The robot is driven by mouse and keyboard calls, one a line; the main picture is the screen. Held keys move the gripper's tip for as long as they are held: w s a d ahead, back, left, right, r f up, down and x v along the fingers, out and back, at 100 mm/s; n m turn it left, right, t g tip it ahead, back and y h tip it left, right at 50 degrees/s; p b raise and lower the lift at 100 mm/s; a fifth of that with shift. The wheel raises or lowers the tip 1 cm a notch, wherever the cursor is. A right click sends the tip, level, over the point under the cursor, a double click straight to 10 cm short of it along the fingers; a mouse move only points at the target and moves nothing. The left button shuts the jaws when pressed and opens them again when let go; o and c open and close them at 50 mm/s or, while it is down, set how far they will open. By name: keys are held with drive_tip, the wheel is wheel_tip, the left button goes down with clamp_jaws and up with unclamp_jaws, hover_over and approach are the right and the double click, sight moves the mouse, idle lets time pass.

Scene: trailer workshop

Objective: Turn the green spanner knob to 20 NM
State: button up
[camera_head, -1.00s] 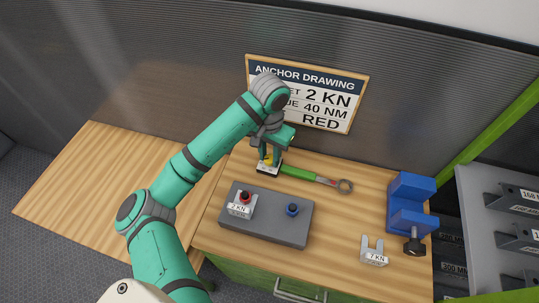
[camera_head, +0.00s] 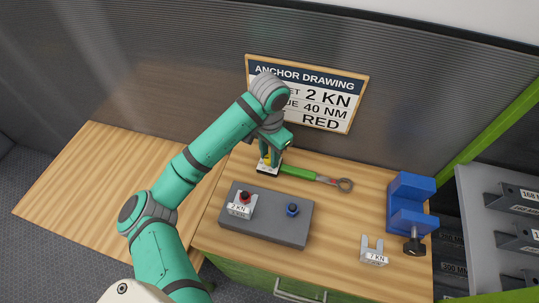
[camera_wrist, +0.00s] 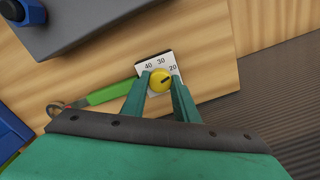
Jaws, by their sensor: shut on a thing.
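The green-handled spanner (camera_head: 298,172) lies on the wooden bench, its ring end to the right. It also shows in the wrist view (camera_wrist: 110,94). At its handle end is a white dial plate (camera_wrist: 143,66) marked 40, 30 and 20, with a yellow knob (camera_wrist: 160,82) on it. A dark mark on the knob points up and right, roughly toward the 20; its exact alignment is hard to tell. My gripper (camera_wrist: 160,84) is shut on the knob, one finger on each side. In the head view my gripper (camera_head: 269,158) partly hides the knob.
A grey block (camera_head: 265,225) with a red and a blue knob stands in front of the spanner. A 2 KN piece (camera_head: 239,210) sits at its red knob. A 7 KN fork (camera_head: 373,256) and a blue vise (camera_head: 408,205) are at right. A sign (camera_head: 307,95) reads 2 KN, 40 NM, RED.

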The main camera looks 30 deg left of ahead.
sight(269, 158)
drive_tip(key=o, duration=1.1)
drive_tip(key=shift+c, duration=0.2)
wheel_tip(269, 158, up, 11)
drive_tip(key=shift+f, duration=0.15)
